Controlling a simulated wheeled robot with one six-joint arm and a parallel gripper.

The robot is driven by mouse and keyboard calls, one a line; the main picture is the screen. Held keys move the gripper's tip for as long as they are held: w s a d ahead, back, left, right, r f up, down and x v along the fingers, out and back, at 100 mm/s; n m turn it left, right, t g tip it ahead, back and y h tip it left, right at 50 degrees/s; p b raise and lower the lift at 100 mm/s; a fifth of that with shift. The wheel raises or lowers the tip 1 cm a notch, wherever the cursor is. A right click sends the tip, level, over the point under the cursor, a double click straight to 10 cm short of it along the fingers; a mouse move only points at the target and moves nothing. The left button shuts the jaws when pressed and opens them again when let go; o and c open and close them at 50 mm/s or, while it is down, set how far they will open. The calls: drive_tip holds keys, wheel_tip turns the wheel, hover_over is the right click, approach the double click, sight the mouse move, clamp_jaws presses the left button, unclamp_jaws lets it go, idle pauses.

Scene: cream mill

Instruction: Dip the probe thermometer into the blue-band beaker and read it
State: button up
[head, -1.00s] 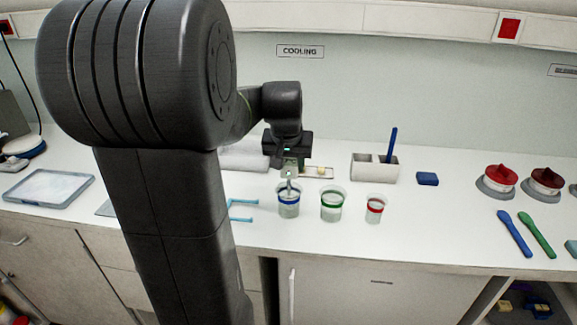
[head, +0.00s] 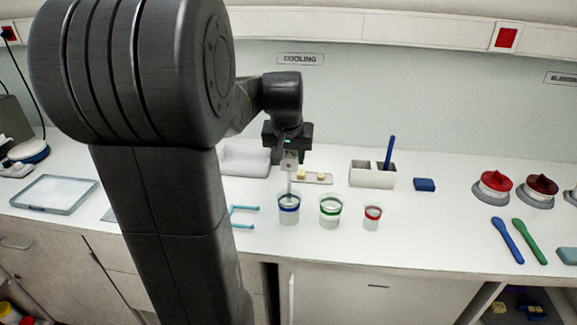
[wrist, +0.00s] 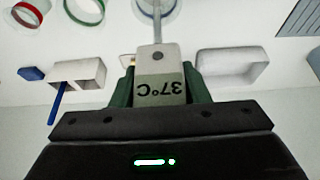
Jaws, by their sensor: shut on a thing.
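My gripper (head: 289,152) is shut on the probe thermometer (head: 290,164), which hangs upright over the blue-band beaker (head: 289,209). In the wrist view the thermometer's body (wrist: 160,62) sits between the two green fingers. Its display shows 37°C, upside down in that view. The thin stem reaches down to the mouth of the blue-band beaker, whose rim also shows at the top of the wrist view. I cannot tell whether the tip is in the liquid. The beaker stands upright on the counter and holds pale liquid.
A green-band beaker (head: 330,212) and a red-band beaker (head: 371,219) stand to the right. A light blue bracket-shaped holder (head: 242,225) is close on the left. Behind are a small tray (head: 327,180) with pale cubes and a white two-slot holder (head: 372,178).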

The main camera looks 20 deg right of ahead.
drive_tip(key=shift+r+p, duration=2.3)
drive_tip(key=shift+r, duration=0.85)
drive_tip(key=shift+f, duration=0.1)
